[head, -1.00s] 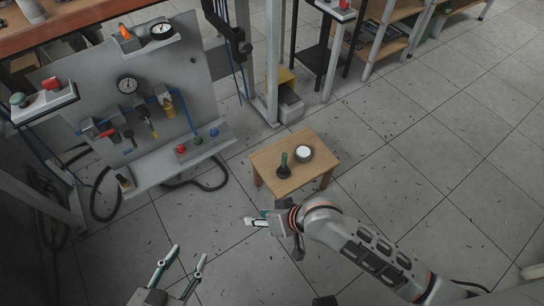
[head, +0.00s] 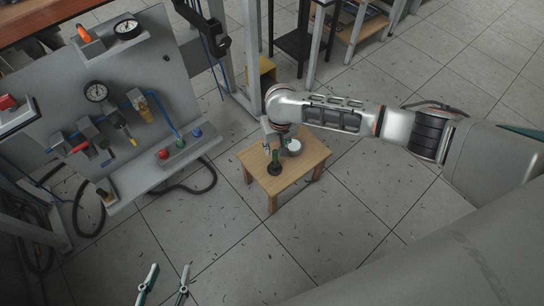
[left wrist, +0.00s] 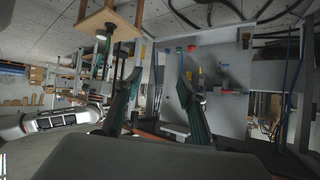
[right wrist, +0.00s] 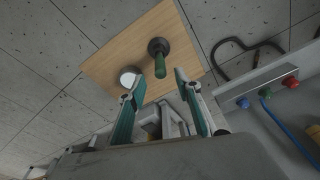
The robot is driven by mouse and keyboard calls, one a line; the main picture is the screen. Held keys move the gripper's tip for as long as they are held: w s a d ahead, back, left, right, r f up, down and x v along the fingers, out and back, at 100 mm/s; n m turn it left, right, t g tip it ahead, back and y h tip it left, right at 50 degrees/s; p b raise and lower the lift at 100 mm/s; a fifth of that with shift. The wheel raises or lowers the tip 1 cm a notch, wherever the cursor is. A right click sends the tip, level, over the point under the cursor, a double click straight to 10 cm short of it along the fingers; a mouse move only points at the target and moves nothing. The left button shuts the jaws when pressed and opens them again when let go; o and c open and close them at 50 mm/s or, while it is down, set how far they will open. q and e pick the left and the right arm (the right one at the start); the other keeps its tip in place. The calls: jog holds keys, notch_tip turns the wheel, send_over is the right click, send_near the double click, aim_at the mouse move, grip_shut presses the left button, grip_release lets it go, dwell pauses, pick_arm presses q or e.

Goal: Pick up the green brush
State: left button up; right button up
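The green brush (head: 274,164) stands upright on a small wooden table (head: 265,187), with a dark round base and a green handle. It also shows in the right wrist view (right wrist: 160,68). My right gripper (head: 273,145) is over the table close to the brush. In the right wrist view its fingers (right wrist: 159,80) are spread and empty, with the handle lying in line between their tips. Whether they touch it I cannot tell. My left gripper (head: 166,284) is open and empty at the bottom of the head view, well away from the table.
A round white-topped item (head: 294,147) stands on the table close beside the brush. A grey pneumatic panel (head: 150,90) with gauge, valves and colored buttons stands to the left, with hoses on the floor. Free floor lies in front of the table.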

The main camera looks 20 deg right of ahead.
aim_at(275, 151)
notch_tip(275, 151, down, 2)
jog(key=shift+f+b, duration=0.25)
jog(key=shift+b, duration=0.2)
notch_tip(275, 151, down, 4)
jog(key=shift+w+r+b, duration=0.1)
jog(key=shift+r+b, duration=0.15)
jog(key=shift+b, duration=0.9)
jog(key=shift+w+f, duration=0.15)
jog(key=shift+f, duration=0.1)
jog(key=shift+w+r, duration=0.25)
jog(key=shift+w, duration=0.05)
grip_shut()
pick_arm(q)
jog(key=shift+n+t+h, duration=0.5)
jog(key=shift+n+t, duration=0.1)
jog(key=w+d+r, duration=0.2)
jog(key=d+r, duration=0.1)
jog(key=shift+w+d, duration=0.15)
jog(key=shift+d, duration=0.05)
